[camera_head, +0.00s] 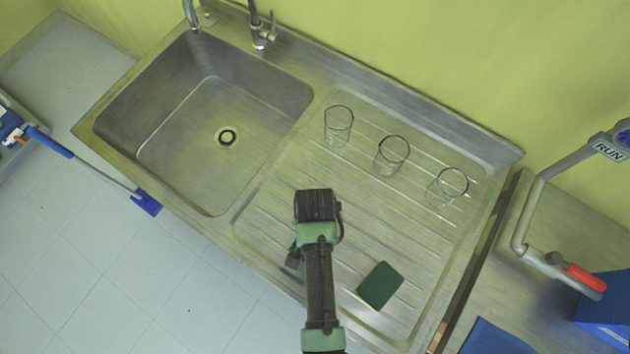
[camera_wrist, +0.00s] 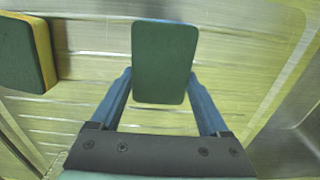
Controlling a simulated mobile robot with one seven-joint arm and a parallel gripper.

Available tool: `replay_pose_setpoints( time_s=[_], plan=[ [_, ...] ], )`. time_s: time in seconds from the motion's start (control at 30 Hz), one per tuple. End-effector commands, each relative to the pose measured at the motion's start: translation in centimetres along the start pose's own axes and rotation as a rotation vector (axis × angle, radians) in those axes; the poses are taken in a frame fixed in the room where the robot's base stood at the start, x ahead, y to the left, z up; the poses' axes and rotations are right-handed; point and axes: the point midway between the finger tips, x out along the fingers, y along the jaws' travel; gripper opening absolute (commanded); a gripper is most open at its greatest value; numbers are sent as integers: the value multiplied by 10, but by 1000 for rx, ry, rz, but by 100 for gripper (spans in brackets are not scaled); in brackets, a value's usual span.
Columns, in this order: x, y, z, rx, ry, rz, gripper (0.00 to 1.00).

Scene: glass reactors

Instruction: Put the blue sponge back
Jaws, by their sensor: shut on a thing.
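The blue sponge (camera_wrist: 164,62) is between the two blue fingers of my gripper (camera_wrist: 160,74) in the wrist view. Its dark green face is toward the camera, and a thin blue edge shows along its top. My gripper is shut on its sides. In the head view my gripper (camera_head: 318,206) is over the left part of the ribbed drainboard (camera_head: 420,240), and the held sponge is hidden under my wrist. I cannot tell whether the sponge touches the drainboard.
A green-topped sponge with a yellow side (camera_wrist: 22,52) lies to the left in the wrist view; on the drainboard it shows green (camera_head: 380,286). Three clear glasses (camera_head: 392,156) stand along the back. The empty sink basin (camera_head: 200,120) is to the left.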

Motion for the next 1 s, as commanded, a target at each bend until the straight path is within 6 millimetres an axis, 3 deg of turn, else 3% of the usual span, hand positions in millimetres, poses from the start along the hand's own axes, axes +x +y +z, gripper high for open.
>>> replay_pose_setpoints(
  time_s=[0.37,0.4,0.5,0.77,1.0],
  plan=[
    [5,0,0,0,1,-1,27],
    [5,0,0,0,1,-1,83],
    [4,0,0,-1,1,-1,100],
    [2,0,0,-1,1,-1,100],
    [-24,-1,-1,0,4,-3,100]
  ],
)
